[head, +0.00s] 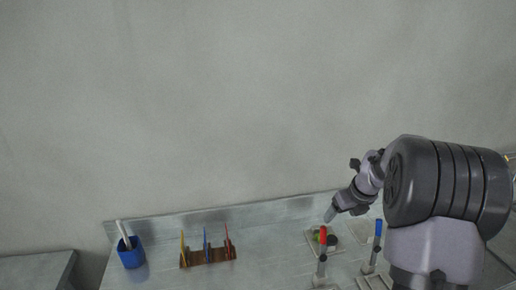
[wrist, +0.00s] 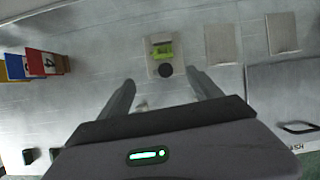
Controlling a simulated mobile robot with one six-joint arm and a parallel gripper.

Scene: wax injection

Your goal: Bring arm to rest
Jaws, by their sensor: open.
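My gripper (wrist: 165,92) shows in the wrist view with its two dark fingers spread apart and nothing between them. Beyond the fingertips, a light plate (wrist: 155,48) carries a yellow-green block and a dark round piece (wrist: 165,71). In the head view my arm reaches in from the right, and my gripper (head: 331,214) hangs near the back of the table, close to red- and green-coloured items. Its fingers are too small there to tell apart.
The metal table (head: 280,262) holds a blue cup (head: 131,258) with pale sticks, a brown rack (head: 208,257) with coloured tools, a red-topped tool (head: 322,250) and a blue-topped tool (head: 376,243). Coloured numbered boxes (wrist: 40,63) and two blank pale plates (wrist: 221,44) show in the wrist view.

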